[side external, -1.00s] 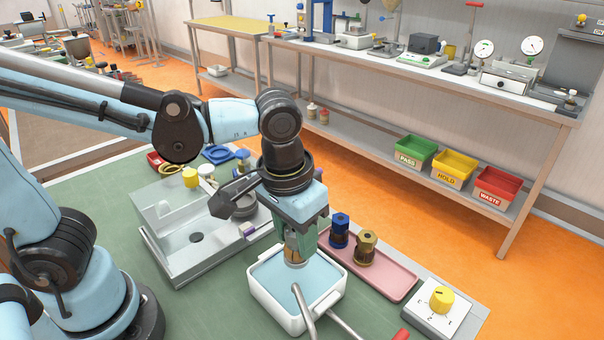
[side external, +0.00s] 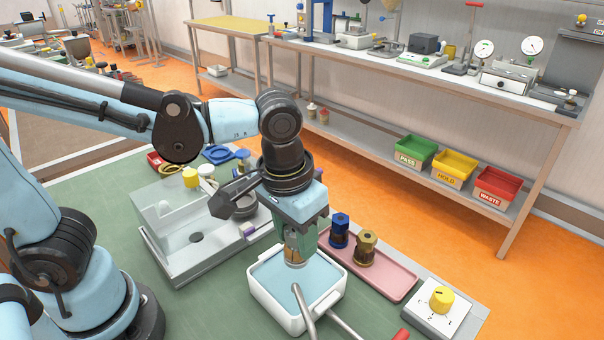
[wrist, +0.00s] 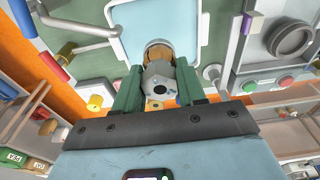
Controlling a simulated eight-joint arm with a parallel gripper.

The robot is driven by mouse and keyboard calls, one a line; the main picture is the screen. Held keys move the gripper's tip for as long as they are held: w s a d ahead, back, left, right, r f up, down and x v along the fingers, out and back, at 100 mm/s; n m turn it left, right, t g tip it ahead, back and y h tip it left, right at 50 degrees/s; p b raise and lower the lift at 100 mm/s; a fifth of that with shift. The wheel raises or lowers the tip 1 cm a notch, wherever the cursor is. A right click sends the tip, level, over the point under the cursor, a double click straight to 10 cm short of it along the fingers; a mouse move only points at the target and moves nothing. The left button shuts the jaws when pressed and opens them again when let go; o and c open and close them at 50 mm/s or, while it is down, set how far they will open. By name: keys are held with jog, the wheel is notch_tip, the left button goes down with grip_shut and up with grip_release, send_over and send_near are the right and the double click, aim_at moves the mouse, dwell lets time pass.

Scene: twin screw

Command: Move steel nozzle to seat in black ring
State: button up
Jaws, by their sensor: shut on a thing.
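My gripper (side external: 298,240) is shut on the steel nozzle (side external: 296,259), which hangs upright over the white tray with the light blue floor (side external: 262,297). In the wrist view my green fingers (wrist: 157,88) close on both sides of the nozzle (wrist: 160,72), a grey body with a brownish band. I cannot tell whether its lower end touches the tray floor. A dark round ring (side external: 243,212) sits on the grey fixture to the left, partly hidden behind my wrist. It also shows at the right of the wrist view (wrist: 291,38).
A pink tray (side external: 392,283) with a blue spool (side external: 340,228) and a brass spool (side external: 367,246) stands right of the white tray. Bent metal rods (side external: 303,312) lie at its front. A yellow knob box (side external: 440,300) is at the right. A clear-walled fixture (side external: 170,222) stands left.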

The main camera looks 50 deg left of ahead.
jog(key=shift+r, duration=0.1)
jog(key=r, duration=0.6)
jog(key=shift+w+a+r, duration=0.1)
jog(key=shift+a+r, duration=0.1)
jog(key=shift+r, duration=0.1)
jog(key=w+a+n, duration=0.4)
jog(key=a, duration=0.6)
jog(key=n+y, duration=0.1)
jog(key=n, duration=0.4)
send_over(242, 202)
notch_tip(242, 202, down, 4)
jog(key=shift+f, duration=3)
jog(key=shift+f, duration=1.05)
